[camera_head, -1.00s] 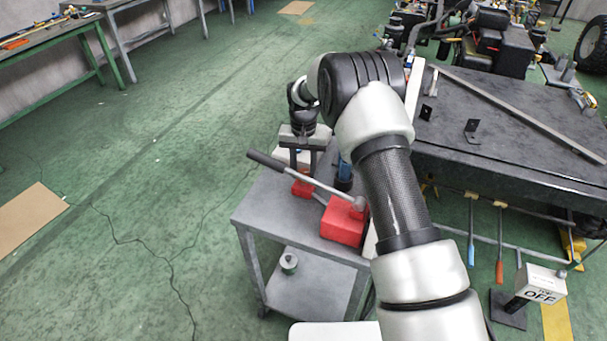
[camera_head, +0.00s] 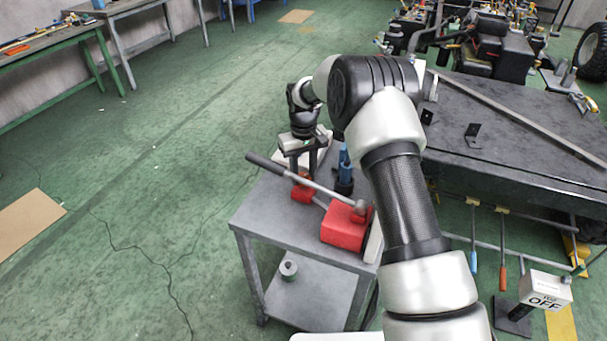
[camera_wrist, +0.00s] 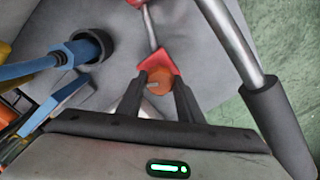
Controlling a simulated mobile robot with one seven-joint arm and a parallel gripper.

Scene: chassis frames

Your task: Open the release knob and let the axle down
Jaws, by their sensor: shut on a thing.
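A red hand pump stands on the grey cart, with its main red block (camera_head: 345,228) at the cart's right and a smaller red end (camera_head: 303,193) under my gripper (camera_head: 302,166). In the wrist view the round orange knob (camera_wrist: 160,82) sits at this red end (camera_wrist: 152,62). My gripper (camera_wrist: 158,92) has its dark fingers on either side of the knob and is shut on it. The pump's long lever (camera_head: 315,183) slants over the cart, its dark grip beyond the left edge; it shows at the right in the wrist view (camera_wrist: 240,50). I cannot make out the axle.
A blue tool stands in a dark cup (camera_head: 344,180) beside my gripper. A dark workbench (camera_head: 510,140) with a box marked OFF (camera_head: 545,290) is to the right. Open green floor lies left.

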